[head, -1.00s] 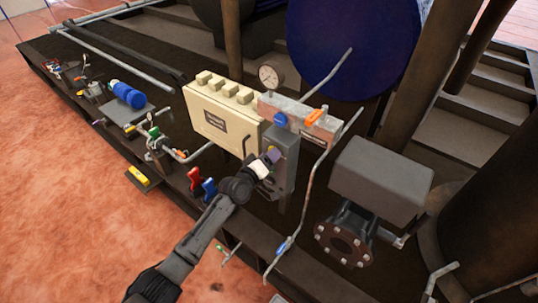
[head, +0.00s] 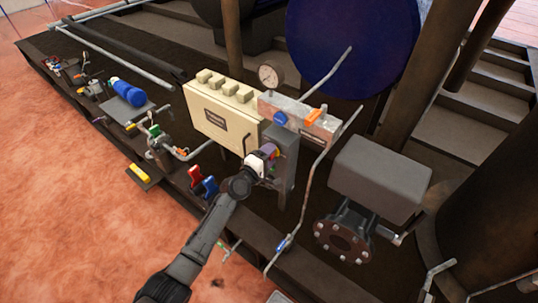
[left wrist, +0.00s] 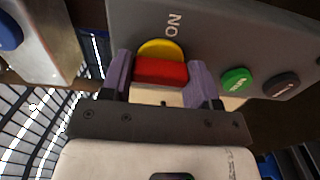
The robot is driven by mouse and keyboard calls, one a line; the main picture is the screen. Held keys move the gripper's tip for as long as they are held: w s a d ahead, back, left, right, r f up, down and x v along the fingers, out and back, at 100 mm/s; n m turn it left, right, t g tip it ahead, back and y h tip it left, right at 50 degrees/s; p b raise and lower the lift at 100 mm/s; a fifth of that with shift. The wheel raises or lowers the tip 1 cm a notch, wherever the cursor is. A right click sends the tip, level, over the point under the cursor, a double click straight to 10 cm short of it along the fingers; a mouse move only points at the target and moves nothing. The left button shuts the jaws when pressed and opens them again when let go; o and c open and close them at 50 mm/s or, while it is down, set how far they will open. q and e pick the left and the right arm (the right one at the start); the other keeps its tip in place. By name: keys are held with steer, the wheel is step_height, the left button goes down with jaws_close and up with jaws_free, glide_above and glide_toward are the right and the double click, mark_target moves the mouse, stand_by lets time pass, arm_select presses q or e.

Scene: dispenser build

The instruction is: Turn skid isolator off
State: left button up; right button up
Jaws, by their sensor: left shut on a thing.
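The skid isolator is a red handle (left wrist: 160,72) on a yellow disc (left wrist: 160,48), set in the face of a grey panel (left wrist: 205,25). The letters "ON" are printed on the panel beside the disc. My left gripper (left wrist: 160,80) has its two purple fingers on either side of the red handle and is shut on it. In the head view my left gripper (head: 266,156) is at the front of the grey post-mounted box (head: 287,160), and its fingers hide most of the handle. My right gripper is in neither view.
A green button (left wrist: 236,79) and a dark button (left wrist: 281,86) sit on the same panel. A cream box (head: 222,118), a pressure gauge (head: 271,76) and a metal block with an orange handle (head: 318,118) are close by. Red and blue handles (head: 203,183) stand low beside my arm.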

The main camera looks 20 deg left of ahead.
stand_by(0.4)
arm_select(q)
steer(key=o, duration=0.9)
steer(key=shift+p+v, duration=2)
steer(key=shift+v, duration=4.9)
